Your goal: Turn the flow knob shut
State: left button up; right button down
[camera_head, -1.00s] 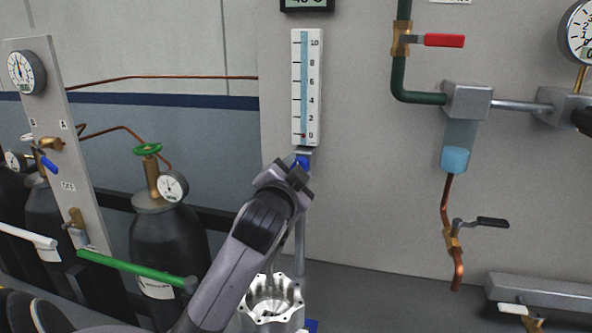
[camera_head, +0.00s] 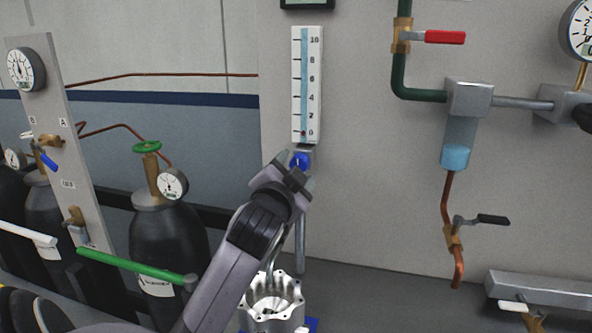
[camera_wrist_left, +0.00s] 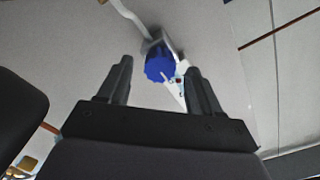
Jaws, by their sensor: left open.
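The blue flow knob (camera_head: 300,160) sits at the foot of the white flowmeter (camera_head: 307,85), whose scale runs from 0 to 10. A small red mark lies near 0. My left gripper (camera_head: 296,172) is just below and in front of the knob and hides part of it. In the left wrist view the knob (camera_wrist_left: 159,68) lies beyond and between the two open fingertips (camera_wrist_left: 159,72), a little nearer the left finger. My right gripper is not in view.
A machined housing (camera_head: 273,306) stands on the bench below my left arm. Gas cylinders (camera_head: 168,240) and a green lever (camera_head: 130,264) are at left. A red valve handle (camera_head: 445,37) and a black one (camera_head: 493,219) are at right. The wall beside the flowmeter is clear.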

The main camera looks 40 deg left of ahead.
pick_arm(q)
jog(key=shift+b+v, duration=0.3)
jog(key=shift+v, duration=2.5)
